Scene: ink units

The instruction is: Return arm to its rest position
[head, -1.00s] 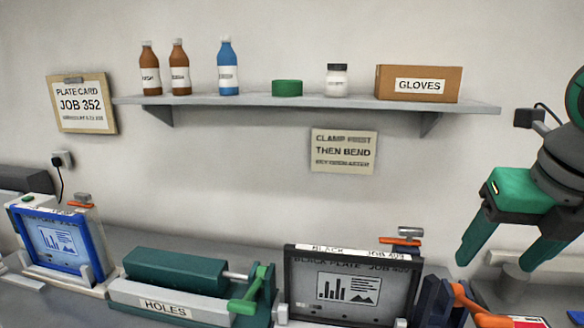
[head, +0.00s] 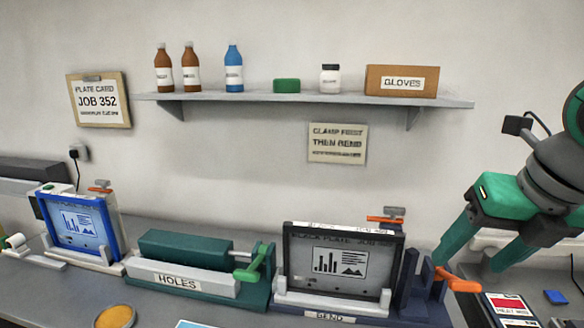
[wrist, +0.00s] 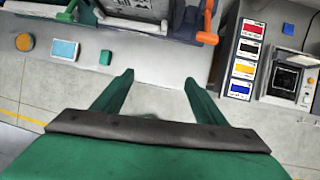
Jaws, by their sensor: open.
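My gripper (head: 474,258) hangs at the right of the head view, beside the orange handle of the bend unit. Its two green fingers are apart with nothing between them. In the wrist view the gripper (wrist: 158,88) is also open and empty, over the grey bench edge and the floor. My arm's dark wrist link shows above it at the right edge of the head view.
A black-framed plate (head: 340,264) stands in the bend unit. The green holes unit (head: 185,262) and a blue-framed plate (head: 76,228) stand to its left. A panel of coloured labels (wrist: 246,57) lies right. A shelf (head: 300,101) with bottles runs along the wall.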

